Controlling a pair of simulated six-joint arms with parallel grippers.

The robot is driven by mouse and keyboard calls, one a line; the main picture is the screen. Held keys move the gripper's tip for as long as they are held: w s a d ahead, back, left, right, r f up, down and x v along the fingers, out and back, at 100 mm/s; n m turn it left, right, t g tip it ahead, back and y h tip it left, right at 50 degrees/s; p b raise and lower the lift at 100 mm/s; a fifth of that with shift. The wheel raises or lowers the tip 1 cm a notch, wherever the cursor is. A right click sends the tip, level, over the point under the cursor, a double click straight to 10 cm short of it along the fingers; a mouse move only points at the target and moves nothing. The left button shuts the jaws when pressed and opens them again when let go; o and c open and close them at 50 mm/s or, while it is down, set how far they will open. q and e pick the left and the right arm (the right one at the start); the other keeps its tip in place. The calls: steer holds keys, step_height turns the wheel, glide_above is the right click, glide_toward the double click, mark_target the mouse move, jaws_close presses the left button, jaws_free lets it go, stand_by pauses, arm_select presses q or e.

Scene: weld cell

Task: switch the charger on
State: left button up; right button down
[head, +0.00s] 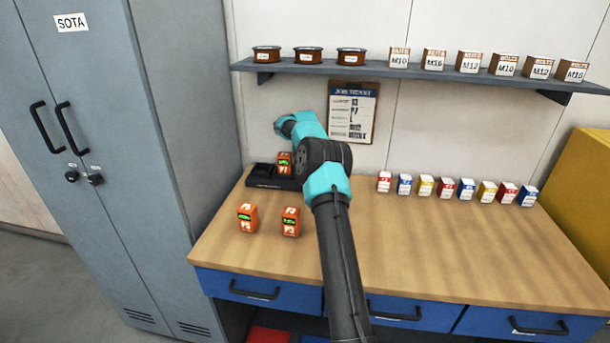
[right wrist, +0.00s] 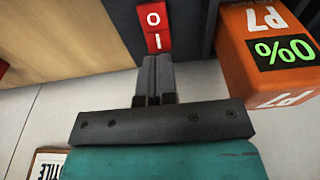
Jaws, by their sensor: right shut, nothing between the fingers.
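The charger (head: 262,184) is a dark dock at the back left of the bench, partly hidden by my right arm. An orange battery (head: 284,160) stands in it; in the right wrist view the battery (right wrist: 258,45) reads P7 and 0%. The charger's red rocker switch (right wrist: 153,28), marked O and I, shows in the right wrist view. My right gripper (right wrist: 154,60) is shut and empty, its tips right at the I end of the switch; I cannot tell whether they touch. Its fingers cannot be made out in the head view. My left gripper is not in view.
Two orange batteries stand on the bench (head: 420,240), one at left (head: 247,218) and one beside it (head: 291,222). Several small coloured boxes (head: 425,186) line the back right. A shelf (head: 400,69) and a clipboard (head: 352,112) are above. A grey locker (head: 110,150) stands left.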

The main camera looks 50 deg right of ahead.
steer(key=shift+r, duration=2.3)
steer(key=shift+w+r, duration=0.1)
